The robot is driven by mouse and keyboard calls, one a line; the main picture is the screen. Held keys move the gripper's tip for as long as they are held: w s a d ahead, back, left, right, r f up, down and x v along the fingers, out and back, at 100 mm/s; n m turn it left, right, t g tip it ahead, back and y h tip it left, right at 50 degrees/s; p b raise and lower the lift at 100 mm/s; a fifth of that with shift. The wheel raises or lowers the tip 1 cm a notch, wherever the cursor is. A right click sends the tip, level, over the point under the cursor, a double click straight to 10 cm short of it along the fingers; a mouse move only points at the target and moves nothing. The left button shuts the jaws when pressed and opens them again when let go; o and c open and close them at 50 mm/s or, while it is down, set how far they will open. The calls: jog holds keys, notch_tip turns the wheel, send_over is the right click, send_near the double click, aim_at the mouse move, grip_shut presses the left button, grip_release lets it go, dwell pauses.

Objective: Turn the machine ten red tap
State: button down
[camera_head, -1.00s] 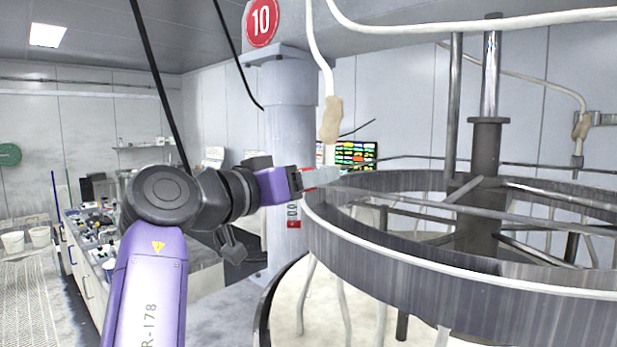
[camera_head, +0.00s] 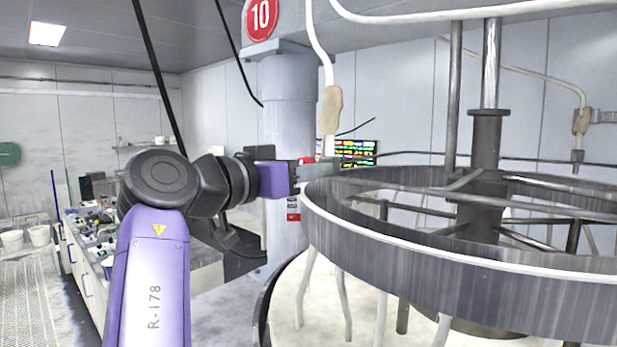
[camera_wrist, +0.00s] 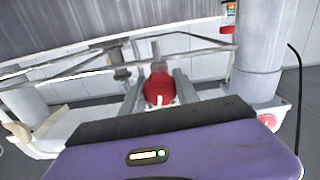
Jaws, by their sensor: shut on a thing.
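The red tap (camera_wrist: 159,88) is a rounded red knob with a pale stripe, seen in the wrist view between my two grey fingers. My gripper (camera_wrist: 158,94) is shut on it, one finger on each side. In the head view my gripper (camera_head: 318,170) is at the left rim of the large grey ring, in front of the column. A round red sign with 10 (camera_head: 262,18) marks the machine above the column (camera_head: 289,110).
The large grey ring (camera_head: 420,240) with inner spokes fills the right, close to my gripper. A hanging white hose with a tan wrap (camera_head: 332,110) comes down above my gripper. A lit colored panel (camera_head: 358,152) is behind. A cluttered bench (camera_head: 95,265) stands at left.

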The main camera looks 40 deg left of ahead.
jog(key=m+b, duration=0.2)
jog(key=m, duration=0.4)
jog(key=shift+b, duration=0.35)
jog(key=shift+m, duration=0.4)
jog(key=c, duration=0.9)
grip_release()
jog(key=s+b, duration=0.2)
jog(key=s, duration=0.5)
jog(key=shift+s+a, duration=0.3)
jog(key=shift+s, duration=0.1)
